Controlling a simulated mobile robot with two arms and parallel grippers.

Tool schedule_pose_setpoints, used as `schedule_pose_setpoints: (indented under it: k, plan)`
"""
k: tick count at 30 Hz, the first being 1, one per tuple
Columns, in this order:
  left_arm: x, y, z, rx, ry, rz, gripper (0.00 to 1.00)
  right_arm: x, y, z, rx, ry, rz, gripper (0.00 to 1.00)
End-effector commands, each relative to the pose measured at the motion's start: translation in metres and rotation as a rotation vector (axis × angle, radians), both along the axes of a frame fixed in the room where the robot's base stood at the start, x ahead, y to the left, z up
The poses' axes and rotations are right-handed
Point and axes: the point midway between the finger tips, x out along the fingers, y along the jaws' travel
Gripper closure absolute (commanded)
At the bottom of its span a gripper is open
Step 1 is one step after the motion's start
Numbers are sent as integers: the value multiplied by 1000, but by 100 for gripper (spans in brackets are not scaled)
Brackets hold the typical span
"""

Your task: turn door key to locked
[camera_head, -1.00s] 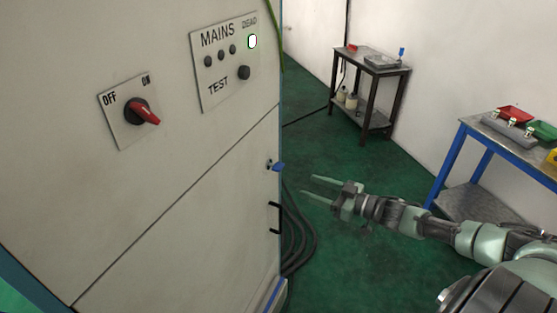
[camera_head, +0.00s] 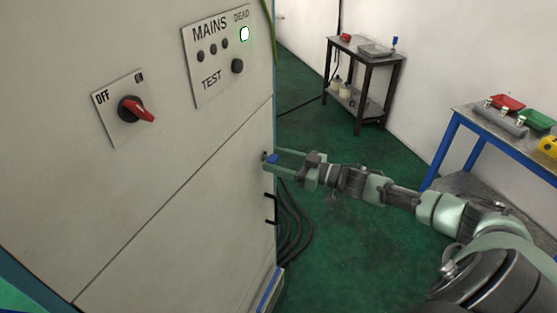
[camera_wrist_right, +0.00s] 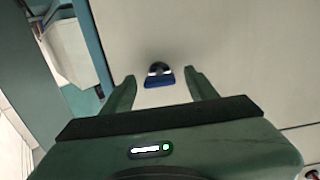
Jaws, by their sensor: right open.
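The door key has a blue head (camera_head: 271,159) and sits in its lock near the right edge of the pale cabinet door (camera_head: 190,220). In the right wrist view the blue key head (camera_wrist_right: 159,79) shows between the fingertips, in front of a dark round lock (camera_wrist_right: 158,68). My right gripper (camera_head: 272,161) is open, with its two fingers on either side of the key. In the wrist view (camera_wrist_right: 160,85) a gap shows between each finger and the key. My left gripper is not in view.
A black door handle (camera_head: 270,209) is just below the key. A red rotary switch (camera_head: 136,109) and a MAINS panel (camera_head: 217,58) are on the cabinet. Dark cables (camera_head: 292,225) hang beside it. A blue-legged table (camera_head: 480,125) and a dark trolley (camera_head: 360,80) stand to the right.

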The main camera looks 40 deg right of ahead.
Motion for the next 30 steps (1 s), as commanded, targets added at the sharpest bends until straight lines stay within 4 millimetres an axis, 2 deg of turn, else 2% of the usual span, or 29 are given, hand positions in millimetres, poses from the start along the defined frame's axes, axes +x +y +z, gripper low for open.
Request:
schedule_pose_setpoints:
  k: [5,6,12,23,30]
  plan:
    - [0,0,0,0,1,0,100,0,0,0,-1,1,-1,42]
    - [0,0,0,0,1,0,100,0,0,0,-1,1,-1,47]
    - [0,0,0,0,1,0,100,0,0,0,-1,1,-1,100]
    - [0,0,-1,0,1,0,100,0,0,-1,-46,-27,0,100]
    - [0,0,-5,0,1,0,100,0,-1,-1,-178,-109,-1,100]
